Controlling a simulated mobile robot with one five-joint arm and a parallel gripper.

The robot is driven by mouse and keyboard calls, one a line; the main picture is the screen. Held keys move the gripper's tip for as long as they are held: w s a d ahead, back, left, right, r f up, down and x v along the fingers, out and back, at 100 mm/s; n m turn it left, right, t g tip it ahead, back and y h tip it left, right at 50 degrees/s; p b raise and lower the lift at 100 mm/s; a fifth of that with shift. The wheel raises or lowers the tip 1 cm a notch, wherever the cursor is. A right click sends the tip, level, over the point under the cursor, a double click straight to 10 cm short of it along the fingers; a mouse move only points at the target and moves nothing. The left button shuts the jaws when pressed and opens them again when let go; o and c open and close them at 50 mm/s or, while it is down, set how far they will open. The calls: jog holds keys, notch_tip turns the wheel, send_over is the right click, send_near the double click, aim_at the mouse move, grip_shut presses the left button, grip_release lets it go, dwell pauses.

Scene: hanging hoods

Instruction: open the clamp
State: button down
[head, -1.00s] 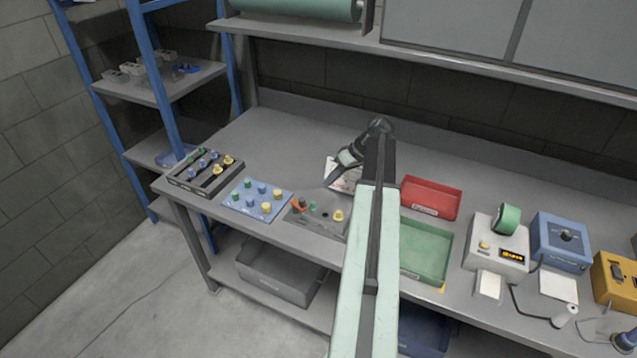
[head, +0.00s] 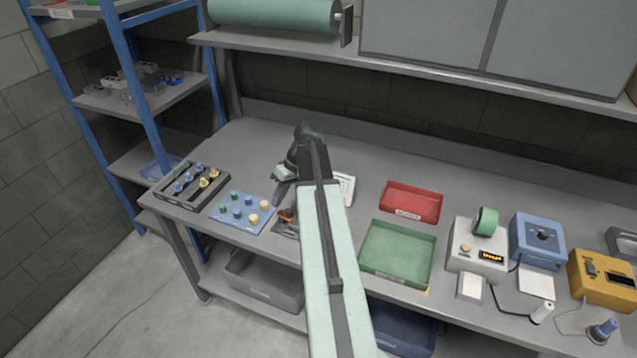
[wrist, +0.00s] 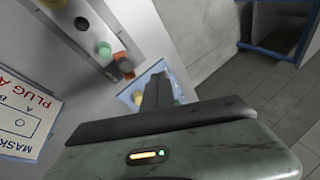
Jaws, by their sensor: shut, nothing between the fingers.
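A grey fixture plate (head: 284,229) lies near the bench's front edge, partly hidden behind my arm. An orange-red lever-like part (head: 287,215), which looks like the clamp, sits at its left end. In the wrist view the fixture (wrist: 85,25) is at upper left, with the orange part (wrist: 123,62) beside a green peg (wrist: 104,49). My gripper (head: 278,190) is shut and empty, above the bench behind the orange part. In the wrist view my gripper's fingers (wrist: 158,88) point past the orange part, toward the blue pegboard. I see no contact; whether the clamp is open is too small to tell.
A blue pegboard (head: 230,221) with coloured pegs lies left of the fixture. A dark rack (head: 174,202) is farther left. A printed sheet (head: 346,186), a red tray (head: 411,216) and a green tray (head: 366,256) lie to the right. The bench behind my gripper is clear.

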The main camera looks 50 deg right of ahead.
jog(key=a+f+g+h, duration=0.2)
jog(key=a+h, duration=0.2)
jog(key=a, duration=3)
jog(key=shift+s+a+f+g+h, duration=0.15)
jog(key=shift+a+f+g+h, duration=0.15)
jog(key=shift+a+f, duration=0.1)
jog(key=shift+s, duration=0.1)
